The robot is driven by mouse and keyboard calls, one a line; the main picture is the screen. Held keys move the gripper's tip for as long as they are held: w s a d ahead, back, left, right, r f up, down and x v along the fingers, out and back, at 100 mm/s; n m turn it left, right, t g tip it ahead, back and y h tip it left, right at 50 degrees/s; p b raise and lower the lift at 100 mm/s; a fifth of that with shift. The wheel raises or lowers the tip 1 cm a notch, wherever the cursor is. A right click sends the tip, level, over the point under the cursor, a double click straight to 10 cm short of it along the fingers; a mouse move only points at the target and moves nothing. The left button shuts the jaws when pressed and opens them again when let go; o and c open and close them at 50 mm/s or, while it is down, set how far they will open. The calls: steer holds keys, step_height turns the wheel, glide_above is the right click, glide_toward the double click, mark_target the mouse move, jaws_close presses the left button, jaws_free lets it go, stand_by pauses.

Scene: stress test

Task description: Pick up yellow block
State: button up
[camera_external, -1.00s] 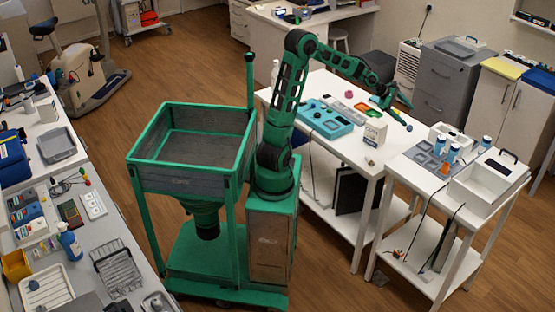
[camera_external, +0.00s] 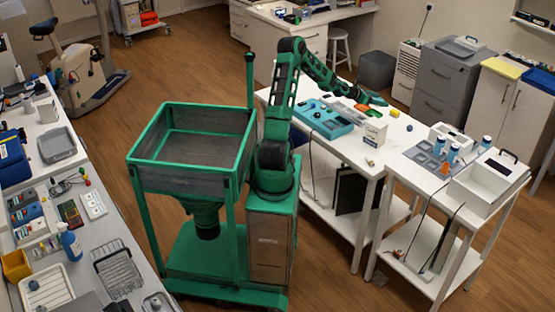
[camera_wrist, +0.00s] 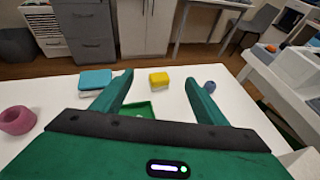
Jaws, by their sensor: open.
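The yellow block (camera_wrist: 159,79) lies on the white table (camera_wrist: 240,135). In the wrist view it appears between my gripper's fingertips, farther out over the table. In the outside view the yellow block (camera_external: 394,113) is small, just right of my gripper (camera_external: 378,99). My gripper (camera_wrist: 158,78) is open, its two green fingers spread wide with nothing held. The gripper is low over the far part of the table, and I cannot tell its exact height.
A blue ball (camera_wrist: 210,87) is right of the block, a teal-topped item (camera_wrist: 95,81) left. A green tray (camera_wrist: 143,108) lies nearer; a pink ring (camera_wrist: 16,120) is far left. A white box (camera_external: 375,132) and teal tray (camera_external: 327,118) share the table. Cabinets stand beyond.

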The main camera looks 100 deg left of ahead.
glide_toward(392, 111)
steer(key=x, duration=1)
steer(key=shift+w+d+f, duration=0.1)
steer(key=shift+w+f, duration=0.05)
steer(key=shift+w, duration=0.05)
steer(key=shift+c, duration=0.7)
steer(key=c, duration=1)
